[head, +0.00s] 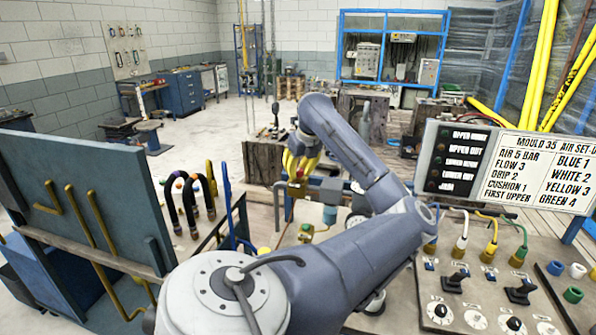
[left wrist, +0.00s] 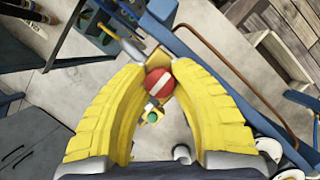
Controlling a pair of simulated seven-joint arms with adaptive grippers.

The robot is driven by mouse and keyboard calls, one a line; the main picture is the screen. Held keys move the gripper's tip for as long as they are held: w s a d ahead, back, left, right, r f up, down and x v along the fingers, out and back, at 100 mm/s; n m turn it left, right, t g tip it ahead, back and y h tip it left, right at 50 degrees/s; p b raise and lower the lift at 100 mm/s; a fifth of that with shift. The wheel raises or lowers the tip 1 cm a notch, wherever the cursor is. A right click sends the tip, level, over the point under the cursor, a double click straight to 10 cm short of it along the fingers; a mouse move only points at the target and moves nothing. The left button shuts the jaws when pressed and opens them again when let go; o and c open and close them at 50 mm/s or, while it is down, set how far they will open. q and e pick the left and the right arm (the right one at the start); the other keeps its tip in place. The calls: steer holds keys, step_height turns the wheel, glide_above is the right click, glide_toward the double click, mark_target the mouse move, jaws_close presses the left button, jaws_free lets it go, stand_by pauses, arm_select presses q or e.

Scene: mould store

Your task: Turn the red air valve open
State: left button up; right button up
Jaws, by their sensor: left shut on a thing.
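The red air valve (left wrist: 155,85) is a round red knob with a white bar running slantwise across its face in the left wrist view. It sits on a yellow-brass body with a small green part below it. In the head view a little of the red valve (head: 298,173) shows beneath the yellow fingers. My left gripper (head: 299,166) reaches down to it from my arm. In the left wrist view the two yellow ribbed fingers of my left gripper (left wrist: 160,79) are closed on the knob from both sides. My right gripper is not in view.
A mould sign (head: 550,170) and a control panel (head: 465,285) with levers and coloured hoses stand at the right. A blue-grey board (head: 95,195) with brass pipes and several hanging hoses (head: 190,200) are at the left. Open floor (head: 210,120) lies behind.

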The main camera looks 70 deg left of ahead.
arm_select(q)
jaws_close()
steer(key=shift+n, duration=0.4)
steer(key=n+g, duration=0.1)
steer(key=n, duration=0.2)
steer(key=shift+n+g+h, duration=0.3)
steer(key=shift+n+g, duration=0.1)
steer(key=n+g+h, duration=0.1)
steer(key=n, duration=0.3)
steer(key=shift+n, duration=0.3)
steer(key=n+g+h, duration=0.1)
steer(key=n, duration=0.3)
steer(key=shift+h, duration=0.4)
steer(key=shift+s+n+h, duration=0.1)
steer(key=shift+n+h, duration=0.7)
steer(key=shift+n, duration=1.6)
